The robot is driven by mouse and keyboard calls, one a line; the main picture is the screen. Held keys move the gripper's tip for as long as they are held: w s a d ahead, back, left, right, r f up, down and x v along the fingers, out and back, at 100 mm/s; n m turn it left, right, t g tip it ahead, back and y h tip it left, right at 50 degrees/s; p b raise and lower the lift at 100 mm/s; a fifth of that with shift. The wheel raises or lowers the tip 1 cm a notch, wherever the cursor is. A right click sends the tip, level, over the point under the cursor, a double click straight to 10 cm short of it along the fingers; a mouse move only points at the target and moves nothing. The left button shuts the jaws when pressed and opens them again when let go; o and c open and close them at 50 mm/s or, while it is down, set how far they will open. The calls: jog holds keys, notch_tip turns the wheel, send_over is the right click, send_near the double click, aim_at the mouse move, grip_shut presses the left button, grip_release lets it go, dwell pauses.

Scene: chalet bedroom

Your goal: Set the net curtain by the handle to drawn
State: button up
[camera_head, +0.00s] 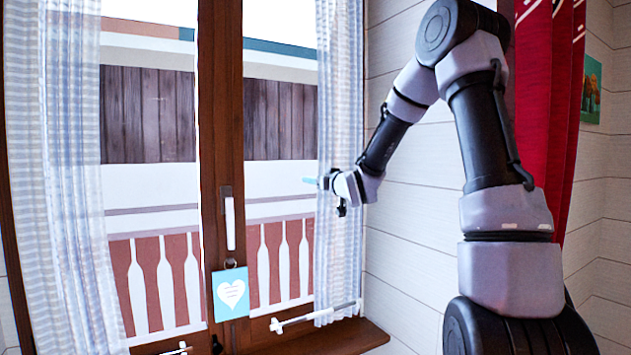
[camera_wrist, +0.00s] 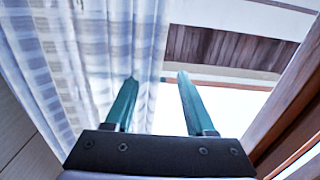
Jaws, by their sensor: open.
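The net curtain hangs in two pale checked panels. The right panel (camera_head: 340,90) is gathered into a narrow strip at the window's right side, and the left panel (camera_head: 70,170) hangs at the left. A thin white rod (camera_head: 314,316), perhaps a handle, crosses the right panel's foot. My gripper (camera_head: 311,181) is open in front of the right panel, teal fingertips pointing left. In the wrist view, the curtain's edge (camera_wrist: 145,60) shows between the fingers of my gripper (camera_wrist: 155,92). One finger overlaps the cloth and the other the glass. I cannot tell whether they touch the cloth.
A wooden window frame (camera_head: 208,90) stands between the panes, with a white window handle (camera_head: 230,222) and a hanging blue heart card (camera_head: 231,294). A wooden sill (camera_head: 340,340) runs below. A red curtain (camera_head: 545,100) hangs at the right, behind my arm.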

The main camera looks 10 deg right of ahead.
grip_shut()
dwell(1.3)
